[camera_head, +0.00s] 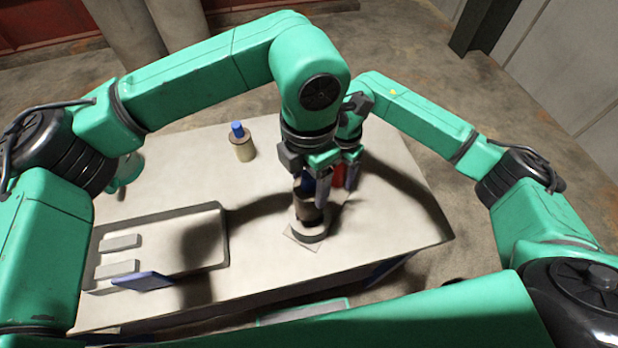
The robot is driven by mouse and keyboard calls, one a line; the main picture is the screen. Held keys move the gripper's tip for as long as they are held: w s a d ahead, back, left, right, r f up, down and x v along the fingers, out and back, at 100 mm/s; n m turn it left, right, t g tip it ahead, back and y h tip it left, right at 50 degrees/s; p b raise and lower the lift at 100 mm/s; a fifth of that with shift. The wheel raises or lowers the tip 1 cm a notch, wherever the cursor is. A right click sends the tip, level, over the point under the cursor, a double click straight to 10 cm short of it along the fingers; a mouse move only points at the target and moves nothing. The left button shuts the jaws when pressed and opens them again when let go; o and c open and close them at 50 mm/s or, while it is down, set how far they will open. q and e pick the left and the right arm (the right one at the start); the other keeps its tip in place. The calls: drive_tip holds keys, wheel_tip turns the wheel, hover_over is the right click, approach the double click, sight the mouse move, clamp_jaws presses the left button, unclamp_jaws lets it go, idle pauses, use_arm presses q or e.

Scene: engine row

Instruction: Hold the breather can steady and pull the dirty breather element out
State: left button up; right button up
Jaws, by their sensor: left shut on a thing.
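The breather can (310,230) is a short grey round can standing near the middle front of the table. The dirty breather element (308,207) is a dark brown cylinder with a blue knob on top. It stands upright at the can, with much of its body showing above the rim; how deep its lower end sits is hidden. My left gripper (309,180) is above the can, shut on the element's blue knob. My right gripper (347,178) is just behind and to the right, by a red part (338,177). Its fingers are largely hidden, so its grip is unclear.
A beige element with a blue knob (243,147) stands at the back of the table (270,265). The table's right side is clear.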

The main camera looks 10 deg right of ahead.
wheel_tip(320, 180, up, 12)
drive_tip(key=shift+r, duration=0.1)
idle(0.4)
